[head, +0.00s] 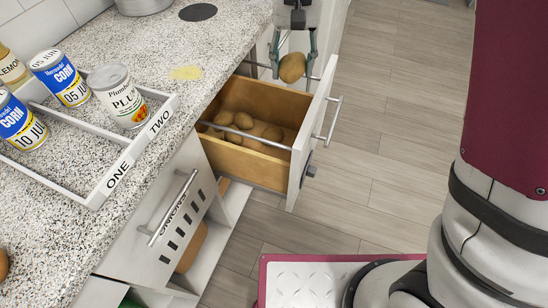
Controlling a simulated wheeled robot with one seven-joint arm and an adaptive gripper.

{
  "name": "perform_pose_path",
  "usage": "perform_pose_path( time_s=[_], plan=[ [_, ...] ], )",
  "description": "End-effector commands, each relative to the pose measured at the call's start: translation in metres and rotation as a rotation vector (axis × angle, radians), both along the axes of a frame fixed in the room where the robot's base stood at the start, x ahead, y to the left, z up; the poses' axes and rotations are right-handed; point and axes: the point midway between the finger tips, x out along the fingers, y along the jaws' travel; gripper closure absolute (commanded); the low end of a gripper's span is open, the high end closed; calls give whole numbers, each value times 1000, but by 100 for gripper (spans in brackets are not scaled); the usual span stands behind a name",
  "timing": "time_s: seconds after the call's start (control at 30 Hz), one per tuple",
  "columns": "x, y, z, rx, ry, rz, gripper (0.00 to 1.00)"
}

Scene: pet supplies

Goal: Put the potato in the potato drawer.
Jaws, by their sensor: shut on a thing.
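My gripper (293,66) is at the top of the head view, shut on a brown potato (292,68). It holds the potato above and just beyond the far right corner of the open drawer. The potato drawer (296,140) is pulled out, with a wooden inside and a white front. Several potatoes (243,121) lie inside it, towards its left part. A metal bar crosses the drawer opening, partly in front of the inside. The held potato is clear of the drawer's potatoes.
A speckled counter (150,190) runs along the left. A closed-looking slotted drawer front (170,205) is nearer. Wooden floor (390,120) lies open to the right.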

Motion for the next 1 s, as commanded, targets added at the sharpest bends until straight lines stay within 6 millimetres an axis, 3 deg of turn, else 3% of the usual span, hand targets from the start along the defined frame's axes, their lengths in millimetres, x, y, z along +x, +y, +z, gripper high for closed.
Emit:
perform_pose_path(
  time_s=[0.03, 0.4, 0.77, 1.0],
  plan=[
    [2, 4, -17, 1, -1, 3, 85],
    [-2, 10, -108, 0, 2, 0, 85],
    [-4, 10, -149, 2, 2, 0, 85],
    [-4, 9, -207, 0, 2, -1, 85]
  ],
)
